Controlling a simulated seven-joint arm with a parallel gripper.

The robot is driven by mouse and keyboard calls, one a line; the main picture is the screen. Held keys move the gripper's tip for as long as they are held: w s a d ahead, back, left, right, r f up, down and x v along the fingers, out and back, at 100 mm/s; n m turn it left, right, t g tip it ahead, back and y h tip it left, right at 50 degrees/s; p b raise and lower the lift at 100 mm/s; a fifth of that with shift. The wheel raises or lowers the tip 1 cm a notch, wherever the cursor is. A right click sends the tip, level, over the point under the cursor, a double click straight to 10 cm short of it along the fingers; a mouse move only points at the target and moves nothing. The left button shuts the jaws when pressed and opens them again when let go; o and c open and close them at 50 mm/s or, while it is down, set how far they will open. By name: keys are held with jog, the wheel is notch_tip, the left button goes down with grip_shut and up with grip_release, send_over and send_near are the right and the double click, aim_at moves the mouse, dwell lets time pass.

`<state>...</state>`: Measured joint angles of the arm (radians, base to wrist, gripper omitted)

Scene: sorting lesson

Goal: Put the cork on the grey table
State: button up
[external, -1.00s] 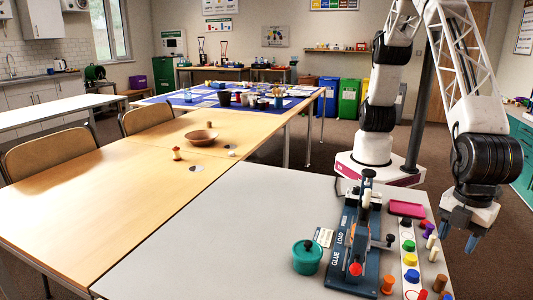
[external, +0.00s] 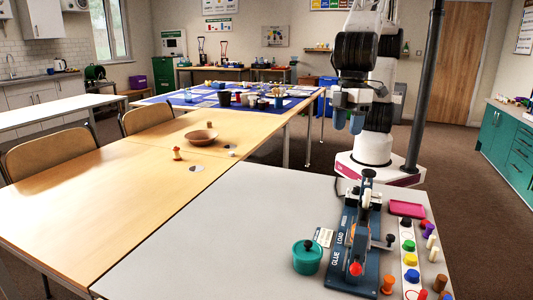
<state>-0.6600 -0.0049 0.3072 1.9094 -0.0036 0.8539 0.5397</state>
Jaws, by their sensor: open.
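The grey table (external: 230,225) fills the front of the external view. I cannot tell for certain which thing is the cork. A small brown cylinder (external: 210,125) stands behind the bowl on the wooden table, and a small orange-brown peg-like piece (external: 177,153) stands nearer on the same table. A brown cylinder (external: 439,283) also stands at the grey table's front right corner. My gripper (external: 348,121) is open and empty, fingers pointing down, high up beyond the grey table's far edge and apart from all these pieces.
A blue glue press (external: 352,250) and a teal lidded pot (external: 307,257) stand on the grey table. A pink tray (external: 407,208) and several coloured pegs line its right side. A brown bowl (external: 201,138) sits on the wooden table (external: 90,195). The grey table's left part is clear.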

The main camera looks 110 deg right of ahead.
jog(key=s+d+r, duration=0.2)
jog(key=d+r, duration=0.1)
jog(key=d, duration=0.5)
jog(key=s+d+r+t, duration=0.1)
jog(key=s+d+r, duration=0.2)
jog(key=d, duration=0.6)
jog(key=s+d+r, duration=0.2)
jog(key=d, duration=0.6)
jog(key=s+d+m+t, duration=0.1)
jog(key=s+d, duration=1.6)
jog(key=s, duration=0.1)
jog(key=shift+d+m+h, duration=0.3)
